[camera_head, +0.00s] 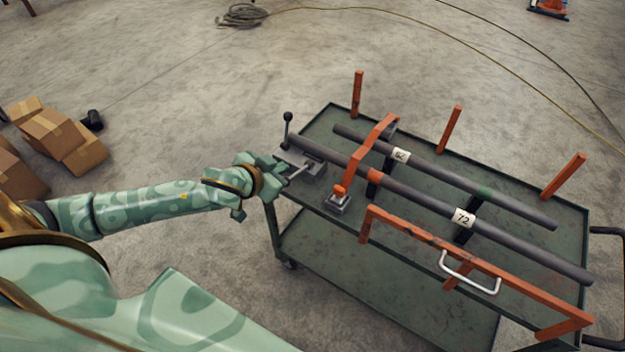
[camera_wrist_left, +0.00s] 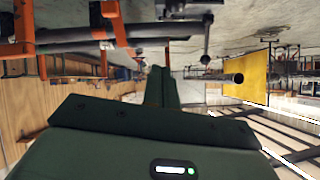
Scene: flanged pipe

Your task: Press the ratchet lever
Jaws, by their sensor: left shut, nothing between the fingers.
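A thin upright lever with a dark ball knob (camera_head: 287,117) stands at the left end of the cart, by the end of the pipe. I take it for the ratchet lever. It also shows in the left wrist view, where the picture is upside down, as a rod with a ball (camera_wrist_left: 205,58) hanging from the top. My left gripper (camera_head: 292,172) is beside the grey block at the lever's foot, below and near the lever. Its fingers (camera_wrist_left: 161,75) are shut and empty. I cannot tell whether they touch the block. My right gripper is not in view.
The green cart (camera_head: 400,278) carries two dark pipes, tagged 62 (camera_head: 400,156) and 72 (camera_head: 463,218). An orange arched bracket (camera_head: 378,140), orange posts and an orange rail (camera_head: 425,238) rise around them. A small block with an orange top (camera_head: 338,203) sits near the gripper. Cardboard boxes (camera_head: 55,138) lie left.

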